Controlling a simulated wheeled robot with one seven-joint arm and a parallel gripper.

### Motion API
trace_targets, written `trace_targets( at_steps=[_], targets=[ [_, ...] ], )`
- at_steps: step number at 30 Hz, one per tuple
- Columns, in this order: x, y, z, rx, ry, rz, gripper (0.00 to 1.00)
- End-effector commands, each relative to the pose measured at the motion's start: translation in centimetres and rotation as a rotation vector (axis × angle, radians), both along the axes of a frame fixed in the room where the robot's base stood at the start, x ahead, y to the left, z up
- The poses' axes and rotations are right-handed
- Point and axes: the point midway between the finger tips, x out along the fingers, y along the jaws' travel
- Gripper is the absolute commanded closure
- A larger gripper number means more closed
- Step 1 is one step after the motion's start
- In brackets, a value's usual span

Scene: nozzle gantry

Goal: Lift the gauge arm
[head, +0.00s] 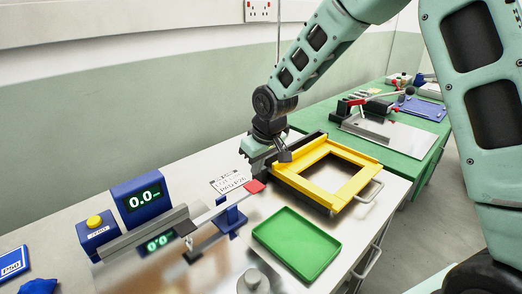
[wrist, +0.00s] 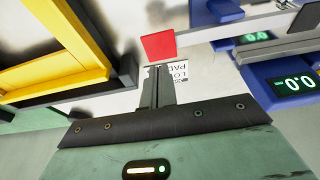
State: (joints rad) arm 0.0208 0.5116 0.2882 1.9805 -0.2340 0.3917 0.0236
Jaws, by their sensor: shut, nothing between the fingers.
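The gauge arm (head: 212,212) is a thin pale bar that slants across the metal bench top and ends in a red tab (head: 254,186). In the wrist view the red tab (wrist: 158,46) lies just beyond my fingertips, with the pale bar (wrist: 208,32) running off to the right. My gripper (head: 260,172) is near the red tab, beside the yellow frame. In the wrist view my gripper (wrist: 158,74) has its fingers together with nothing between them. I cannot tell whether the fingertips touch the tab. A blue post (head: 230,217) stands by the bar.
The yellow frame (head: 308,190) is close on the right of my gripper. A green tray (head: 297,245) lies in front. A blue display (head: 138,200) reading about 0.0 and a yellow-button box (head: 97,231) stand left. A printed label (head: 228,183) lies behind the tab.

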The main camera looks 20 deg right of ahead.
Motion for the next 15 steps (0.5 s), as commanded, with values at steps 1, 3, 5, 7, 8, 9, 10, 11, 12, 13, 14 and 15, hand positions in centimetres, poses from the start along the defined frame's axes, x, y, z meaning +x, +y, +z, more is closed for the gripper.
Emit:
trace_targets(
  at_steps=[1,3,5,7,8,9,10,11,12,13,14,15],
  targets=[
    [0.0,0.1,-0.9,0.0,0.004,0.002,1.0],
    [-0.1,0.0,-1.9,-0.001,0.004,0.001,1.0],
    [-0.1,0.0,-2.7,-0.001,0.004,0.001,1.0],
    [0.0,0.1,-3.3,0.0,0.002,0.001,1.0],
    [0.0,0.1,-3.5,0.0,0.002,0.001,1.0],
    [-0.1,0.1,-3.7,-0.001,0.002,0.001,1.0],
    [0.0,0.0,-3.9,-0.001,0.002,0.001,1.0],
    [0.0,0.0,-4.0,0.0,0.001,0.0,1.0],
    [0.0,0.0,-4.0,0.0,0.001,0.0,1.0],
    [0.0,0.0,-4.1,0.0,0.0,0.0,1.0],
    [0.0,0.0,-4.1,0.0,0.0,0.0,1.0],
    [0.0,0.0,-4.1,0.0,0.0,0.0,1.0]
  ],
)
